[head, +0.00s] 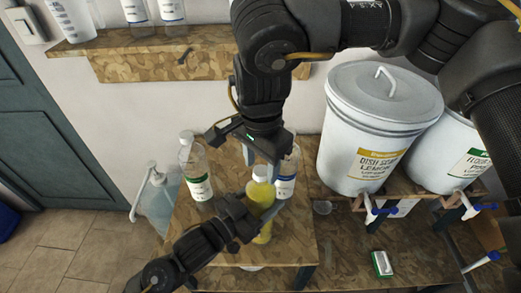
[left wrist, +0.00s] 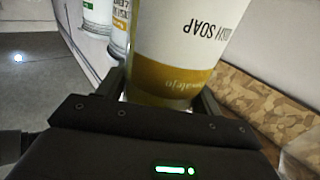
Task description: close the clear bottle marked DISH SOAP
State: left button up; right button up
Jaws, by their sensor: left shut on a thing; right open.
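The clear bottle marked DISH SOAP (head: 262,192), holding yellow liquid, stands on the wooden stand in the head view. In the left wrist view its label (left wrist: 190,45) reads upside down. My left gripper (head: 262,212) is shut around the bottle's body from the left. The bottle's top (head: 262,172) shows pale, and I cannot tell whether a cap is seated on it. My right gripper (head: 262,160) points down from above, open, with its fingers close to the bottle's top. I cannot tell whether they touch it.
A green-label bottle (head: 196,168) stands left and a blue-label bottle (head: 287,174) stands close behind right. A pump jug (head: 157,198) is further left. White drums (head: 340,115) with blue-handled taps stand right. A green box (head: 382,264) lies lower right.

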jog(key=shift+f, duration=0.35)
